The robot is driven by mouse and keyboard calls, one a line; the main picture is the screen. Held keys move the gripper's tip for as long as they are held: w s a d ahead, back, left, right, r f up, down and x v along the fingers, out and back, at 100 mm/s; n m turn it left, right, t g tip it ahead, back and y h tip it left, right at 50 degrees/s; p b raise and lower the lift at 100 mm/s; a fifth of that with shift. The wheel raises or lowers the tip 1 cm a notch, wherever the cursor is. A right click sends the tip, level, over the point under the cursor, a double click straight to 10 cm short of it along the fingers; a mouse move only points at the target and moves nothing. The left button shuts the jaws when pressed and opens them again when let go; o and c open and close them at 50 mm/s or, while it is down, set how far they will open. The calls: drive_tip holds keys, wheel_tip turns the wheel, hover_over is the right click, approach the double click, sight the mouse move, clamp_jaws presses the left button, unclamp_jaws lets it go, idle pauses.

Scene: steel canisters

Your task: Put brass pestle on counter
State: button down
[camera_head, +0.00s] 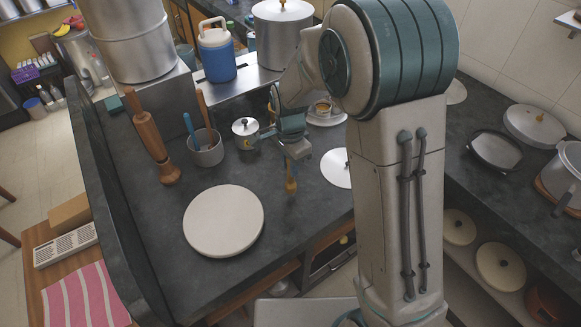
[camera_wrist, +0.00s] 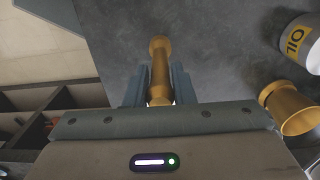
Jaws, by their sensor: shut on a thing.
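The brass pestle (camera_wrist: 161,68) is a golden rod with a knobbed end. My gripper (camera_wrist: 159,90) is shut on it, one finger on each side, in the wrist view. In the head view the pestle (camera_head: 291,180) hangs below my gripper (camera_head: 292,155), over the dark counter (camera_head: 285,225) near its front edge. I cannot tell whether its lower end touches the counter. A brass cup-shaped vessel (camera_wrist: 289,108) stands to the right in the wrist view.
A round white board (camera_head: 224,220) lies to the left of the pestle. A metal pot with utensils (camera_head: 206,148), a lidded canister (camera_head: 245,132) and a white disc (camera_head: 338,168) are nearby. An oil container (camera_wrist: 302,42) shows at the wrist view's right.

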drive_tip(key=shift+f, duration=1.3)
drive_tip(key=c, duration=1.2)
unclamp_jaws()
drive_tip(key=shift+c, duration=0.2)
wheel_tip(320, 180, up, 12)
drive_tip(key=shift+r+b, duration=0.2)
drive_tip(key=shift+b, duration=0.1)
drive_tip(key=s+d+r+n+t, duration=0.1)
drive_tip(key=s+d+r+n, duration=0.1)
drive_tip(key=s+d+n, duration=0.3)
drive_tip(key=s+d+r+n+t, duration=0.2)
drive_tip(key=s+d+n, duration=0.4)
drive_tip(key=s, duration=0.8)
drive_tip(key=shift+s+d+r, duration=0.15)
drive_tip(key=shift+d+r, duration=0.1)
drive_tip(key=shift+d, duration=1.2)
